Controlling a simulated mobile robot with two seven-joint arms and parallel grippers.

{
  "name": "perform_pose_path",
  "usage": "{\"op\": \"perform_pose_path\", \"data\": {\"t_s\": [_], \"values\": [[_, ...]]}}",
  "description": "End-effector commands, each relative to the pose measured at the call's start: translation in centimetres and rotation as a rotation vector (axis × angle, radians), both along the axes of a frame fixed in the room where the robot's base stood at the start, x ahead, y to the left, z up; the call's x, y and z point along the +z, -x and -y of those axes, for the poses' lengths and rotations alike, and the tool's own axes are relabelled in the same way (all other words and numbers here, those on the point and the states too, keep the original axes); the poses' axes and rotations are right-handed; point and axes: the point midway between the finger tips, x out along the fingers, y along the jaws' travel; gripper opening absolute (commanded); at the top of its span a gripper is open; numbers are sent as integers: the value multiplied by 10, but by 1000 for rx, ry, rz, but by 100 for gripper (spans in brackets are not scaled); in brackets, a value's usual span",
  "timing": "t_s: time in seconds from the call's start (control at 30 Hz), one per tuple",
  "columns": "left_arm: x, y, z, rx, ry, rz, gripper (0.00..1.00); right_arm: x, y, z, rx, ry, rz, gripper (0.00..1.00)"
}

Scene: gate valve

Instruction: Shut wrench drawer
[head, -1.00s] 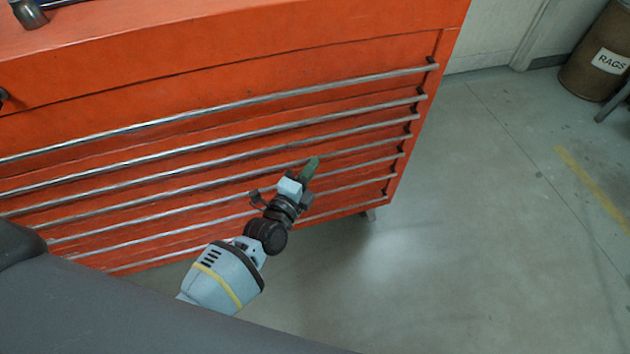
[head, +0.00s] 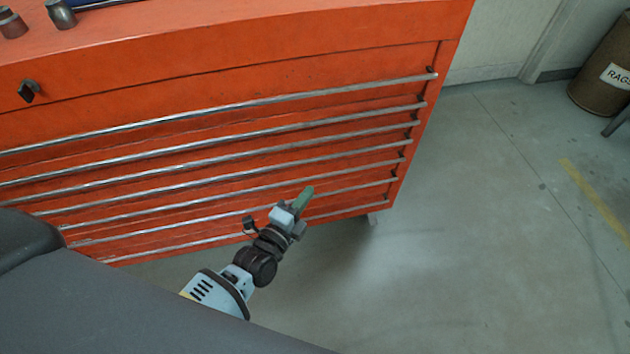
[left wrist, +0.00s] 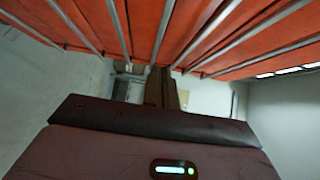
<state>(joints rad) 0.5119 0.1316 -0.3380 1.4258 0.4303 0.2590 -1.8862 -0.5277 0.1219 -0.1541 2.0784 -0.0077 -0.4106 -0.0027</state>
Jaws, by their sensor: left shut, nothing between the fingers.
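The orange tool chest (head: 225,65) fills the upper left of the head view, with several drawers, each under a long metal bar handle. All the drawer fronts look flush, and I cannot tell which one is the wrench drawer. My left gripper (head: 305,197) is shut and empty, with green fingertips, in front of the lower drawers near their right end. I cannot tell whether it touches the chest. In the left wrist view the chest's drawer fronts and bar handles (left wrist: 163,35) cross the top. My right gripper is not in view.
A brown barrel labelled RAGS (head: 600,85) stands at the far right by the wall. Small metal parts (head: 61,14) lie on top of the chest. The grey floor (head: 480,240) right of the chest is clear, with a worn yellow line (head: 595,195).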

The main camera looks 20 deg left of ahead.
Motion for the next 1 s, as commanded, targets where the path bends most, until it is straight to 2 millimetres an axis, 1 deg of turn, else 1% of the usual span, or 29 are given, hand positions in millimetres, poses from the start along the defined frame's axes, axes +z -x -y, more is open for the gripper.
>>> {"op": "perform_pose_path", "data": {"t_s": [0.03,0.1,0.2,0.3,0.47,0.87,0.97,1.0], "values": [[0,10,-2,0,2,-1,0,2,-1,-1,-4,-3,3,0],[0,21,-4,0,2,-1,0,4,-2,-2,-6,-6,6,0],[0,34,-7,0,2,-1,0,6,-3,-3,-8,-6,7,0],[0,42,-9,0,1,-1,0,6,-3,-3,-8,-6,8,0],[0,48,-10,-1,1,0,0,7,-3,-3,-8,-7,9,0],[-1,50,-10,-2,7,-6,0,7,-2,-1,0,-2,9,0],[-9,61,-9,-5,51,-48,0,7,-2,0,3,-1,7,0],[-15,70,-9,-7,84,-82,0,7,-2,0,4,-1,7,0]]}}
